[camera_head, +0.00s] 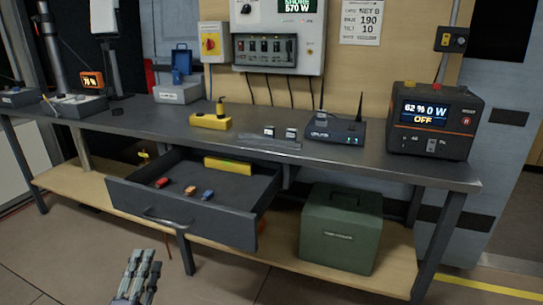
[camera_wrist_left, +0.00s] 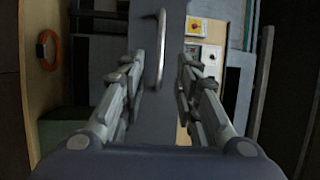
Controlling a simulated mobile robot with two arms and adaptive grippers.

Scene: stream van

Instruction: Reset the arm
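My left gripper (camera_head: 143,258) is at the bottom of the head view, in front of and below the open drawer (camera_head: 224,219). In the left wrist view its two fingers (camera_wrist_left: 163,72) are spread apart with nothing between them. The drawer's bar handle (camera_head: 165,217) shows beyond the fingertips in the wrist view (camera_wrist_left: 160,50), apart from them as far as I can tell. The drawer is pulled out under the bench. My right gripper is in neither view.
The drawer holds small red, orange and blue items and a yellow bar (camera_head: 228,165). A dark bench (camera_head: 330,155) carries a power station (camera_head: 432,122) and other devices. A green case (camera_head: 340,228) stands on the lower shelf. The floor in front is clear.

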